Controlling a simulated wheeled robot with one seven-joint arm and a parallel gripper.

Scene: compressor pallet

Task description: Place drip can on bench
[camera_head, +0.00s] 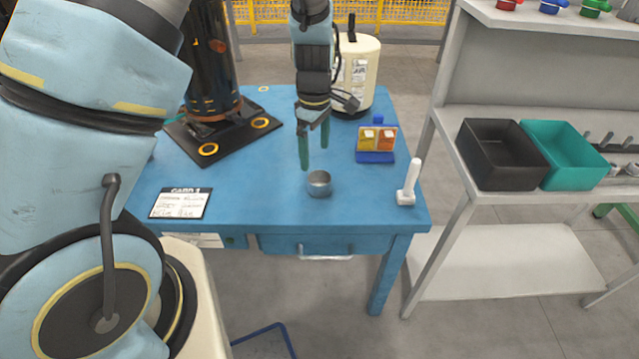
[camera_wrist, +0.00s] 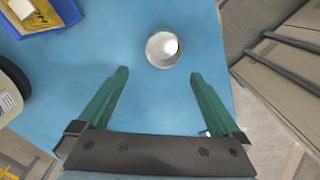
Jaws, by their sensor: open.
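The drip can (camera_head: 319,184) is a small round metal cup standing upright on the blue bench (camera_head: 270,205), near its front edge. In the wrist view the drip can (camera_wrist: 163,49) shows its open top and pale inside, just beyond the fingertips and between their lines. My gripper (camera_head: 315,152) points down above the bench, a little behind and above the can. Its green fingers are open and empty in the wrist view (camera_wrist: 158,75), and neither touches the can.
A white upright handle-like object (camera_head: 410,182) stands right of the can. A blue holder with yellow and orange blocks (camera_head: 376,145) sits behind it. A printed card (camera_head: 180,203) lies at left. A cream tank (camera_head: 357,75) stands at the back. Shelves with black (camera_head: 500,155) and teal bins (camera_head: 565,155) stand right.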

